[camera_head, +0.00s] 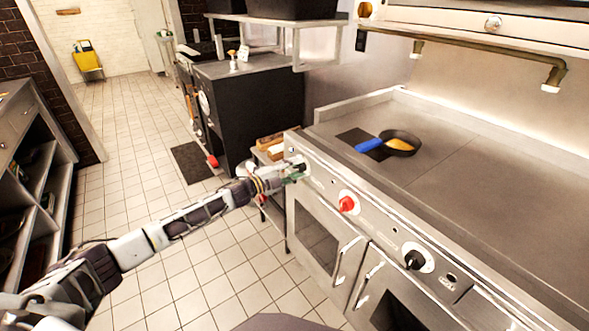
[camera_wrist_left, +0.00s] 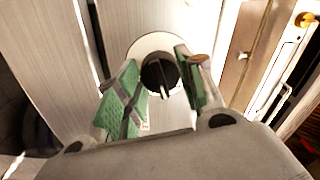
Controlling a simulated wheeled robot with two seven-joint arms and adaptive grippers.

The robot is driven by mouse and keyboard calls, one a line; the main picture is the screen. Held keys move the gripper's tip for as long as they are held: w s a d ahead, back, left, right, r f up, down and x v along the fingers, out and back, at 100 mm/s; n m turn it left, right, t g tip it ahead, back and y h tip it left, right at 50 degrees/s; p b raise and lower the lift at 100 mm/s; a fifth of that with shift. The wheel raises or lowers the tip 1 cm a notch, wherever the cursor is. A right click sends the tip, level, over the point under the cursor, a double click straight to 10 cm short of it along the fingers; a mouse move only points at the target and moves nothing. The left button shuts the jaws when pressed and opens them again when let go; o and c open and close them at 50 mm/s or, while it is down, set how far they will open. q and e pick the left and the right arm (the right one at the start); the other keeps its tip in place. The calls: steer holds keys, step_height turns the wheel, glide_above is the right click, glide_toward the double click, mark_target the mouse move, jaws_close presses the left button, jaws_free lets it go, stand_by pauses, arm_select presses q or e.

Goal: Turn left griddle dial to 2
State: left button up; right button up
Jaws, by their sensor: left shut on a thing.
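The left griddle dial (camera_wrist_left: 158,74) is a black knob on a round white plate on the steel front panel in the left wrist view. My left gripper (camera_head: 294,176) is at the far left end of the griddle front in the head view, hiding most of that dial there. In the left wrist view the green finger pads of my left gripper (camera_wrist_left: 157,84) stand on either side of the knob, shut on it. The knob's pointer is toward the lower right of that view. Its number marks are too small to read. My right gripper is not in view.
A red dial (camera_head: 347,204) and a black dial (camera_head: 414,259) sit further right on the same panel. A pan (camera_head: 400,146) with yellow food and a blue handle is on the griddle top (camera_head: 462,185). Oven door handles (camera_head: 368,285) stick out below. Tiled floor lies open to the left.

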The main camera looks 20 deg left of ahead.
arm_select(q)
steer(key=m, duration=0.3)
steer(key=shift+d+f, duration=0.1)
steer(key=shift+m+b, duration=0.35)
steer(key=shift+m, duration=0.85)
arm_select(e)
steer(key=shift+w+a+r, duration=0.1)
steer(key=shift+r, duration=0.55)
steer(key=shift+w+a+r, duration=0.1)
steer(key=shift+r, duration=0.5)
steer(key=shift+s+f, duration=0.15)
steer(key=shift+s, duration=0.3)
arm_select(q)
steer(key=o, duration=1)
steer(key=shift+o, duration=0.2)
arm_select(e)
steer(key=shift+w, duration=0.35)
arm_select(q)
steer(key=v, duration=1.2)
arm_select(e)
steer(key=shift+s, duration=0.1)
